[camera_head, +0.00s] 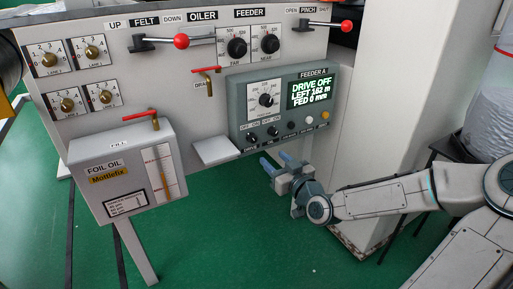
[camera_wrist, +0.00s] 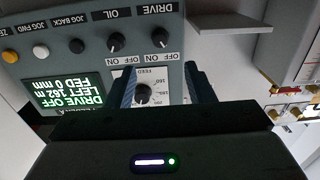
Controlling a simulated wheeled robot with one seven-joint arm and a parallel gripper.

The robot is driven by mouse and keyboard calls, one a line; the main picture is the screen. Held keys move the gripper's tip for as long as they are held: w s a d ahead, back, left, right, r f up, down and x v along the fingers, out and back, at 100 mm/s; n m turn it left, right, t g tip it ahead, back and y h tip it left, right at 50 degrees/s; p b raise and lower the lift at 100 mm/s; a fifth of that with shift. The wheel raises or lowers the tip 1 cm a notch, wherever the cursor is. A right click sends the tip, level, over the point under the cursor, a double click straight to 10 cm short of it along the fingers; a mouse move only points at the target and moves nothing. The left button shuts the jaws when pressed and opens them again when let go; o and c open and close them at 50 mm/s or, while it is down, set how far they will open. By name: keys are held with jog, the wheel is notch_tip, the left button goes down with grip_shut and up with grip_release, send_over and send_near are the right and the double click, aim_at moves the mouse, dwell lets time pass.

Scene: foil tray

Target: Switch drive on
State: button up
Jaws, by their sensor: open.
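The grey FEEDER A box (camera_head: 238,112) is on the machine front; its green-lettered screen (camera_head: 311,91) reads DRIVE OFF, LEFT 162 m, FED 0 mm. The small black DRIVE knob (camera_head: 251,137) is at the lower left of the box, with the OIL knob (camera_head: 272,131) to its right. The wrist view is upside down; there the DRIVE knob (camera_wrist: 160,37) and OIL knob (camera_wrist: 115,42) show near the top, with OFF and ON marks. Their pointers are too small to read surely. My gripper (camera_head: 275,162) is open and empty, below and in front of the box, apart from the knobs.
A larger feed dial (camera_head: 266,100) sits above the knobs. Jog buttons and a yellow button (camera_head: 325,115) are to their right. A pale shelf (camera_head: 217,151) juts out left of the box, beside the foil oil tank (camera_head: 117,187). Green floor lies open below.

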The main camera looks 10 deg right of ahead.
aim_at(254, 140)
jog(key=b+x, duration=0.3)
jog(key=x, duration=0.8)
jog(key=shift+w+f+b, duration=0.1)
jog(key=shift+b, duration=0.25)
jog(key=c, duration=1)
